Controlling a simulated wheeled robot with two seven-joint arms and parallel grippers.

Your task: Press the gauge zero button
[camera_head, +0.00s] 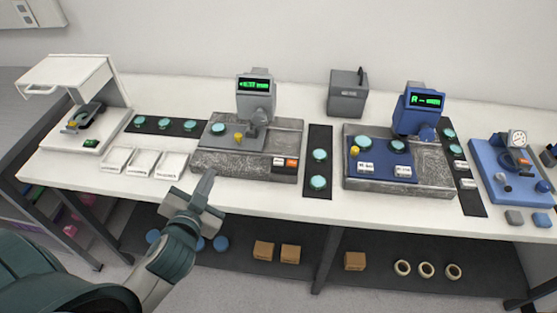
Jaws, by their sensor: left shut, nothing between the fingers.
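A grey gauge with a green-lit display (255,86) stands on a speckled stone base (215,160) at the middle of the bench. My left gripper (208,180) is shut and empty, in front of the grey gauge's base and left of the orange button, apparently touching nothing. My right gripper is out of view.
White boxes (144,163) lie left of my gripper. A white open-lidded device (85,100) stands at far left, a blue dial fixture (510,170) at far right. Dark strips (320,200) hold teal discs. A lower shelf (220,262) holds cardboard boxes and rings.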

